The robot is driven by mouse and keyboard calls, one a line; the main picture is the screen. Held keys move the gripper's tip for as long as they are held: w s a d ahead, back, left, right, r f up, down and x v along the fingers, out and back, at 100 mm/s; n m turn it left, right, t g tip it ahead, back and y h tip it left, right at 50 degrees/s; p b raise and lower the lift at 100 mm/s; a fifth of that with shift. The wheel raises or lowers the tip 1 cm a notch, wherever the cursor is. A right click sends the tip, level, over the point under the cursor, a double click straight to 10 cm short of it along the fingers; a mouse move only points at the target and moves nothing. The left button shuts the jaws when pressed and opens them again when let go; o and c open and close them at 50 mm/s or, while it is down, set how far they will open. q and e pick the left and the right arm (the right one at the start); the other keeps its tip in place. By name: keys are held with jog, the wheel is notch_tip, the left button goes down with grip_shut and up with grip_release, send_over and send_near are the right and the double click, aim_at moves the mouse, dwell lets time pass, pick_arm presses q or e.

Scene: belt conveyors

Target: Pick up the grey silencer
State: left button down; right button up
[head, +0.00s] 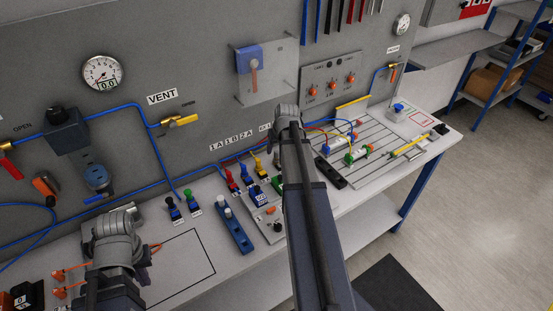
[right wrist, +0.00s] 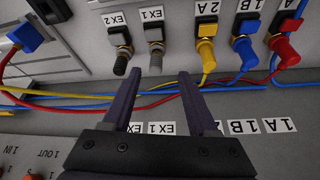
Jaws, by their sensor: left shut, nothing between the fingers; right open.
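The grey silencer (right wrist: 155,56) sits on the EX 1 port in the right wrist view, on a brass fitting in a light panel. My right gripper (right wrist: 160,76) is open, its two dark fingers pointing at the silencer. The silencer shows between the fingertips, just beyond them, and nothing is gripped. In the head view my right arm (head: 304,200) hides the silencer and the right fingers. My left gripper (head: 118,240) is at the lower left, over the bench; it is shut and holds nothing visible.
A black silencer (right wrist: 121,62) on EX 2 stands close left of the grey one. A yellow elbow fitting (right wrist: 205,52), a blue one (right wrist: 243,50) and a red one (right wrist: 286,52) stand to the right. Blue, yellow and red tubes run across below the ports.

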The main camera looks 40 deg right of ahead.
aim_at(277, 151)
pick_arm(q)
jog(key=shift+f+b, duration=2.2)
jog(key=shift+f, duration=0.2)
pick_arm(e)
jog(key=shift+w+d+x, duration=0.1)
jog(key=shift+d+x, duration=0.1)
jog(key=shift+x, duration=1.2)
jog(key=shift+w+d+x, duration=0.1)
jog(key=shift+d+x, duration=0.1)
jog(key=shift+x, duration=1.2)
pick_arm(q)
jog(key=shift+r, duration=0.1)
pick_arm(e)
jog(key=shift+r, duration=0.25)
grip_shut()
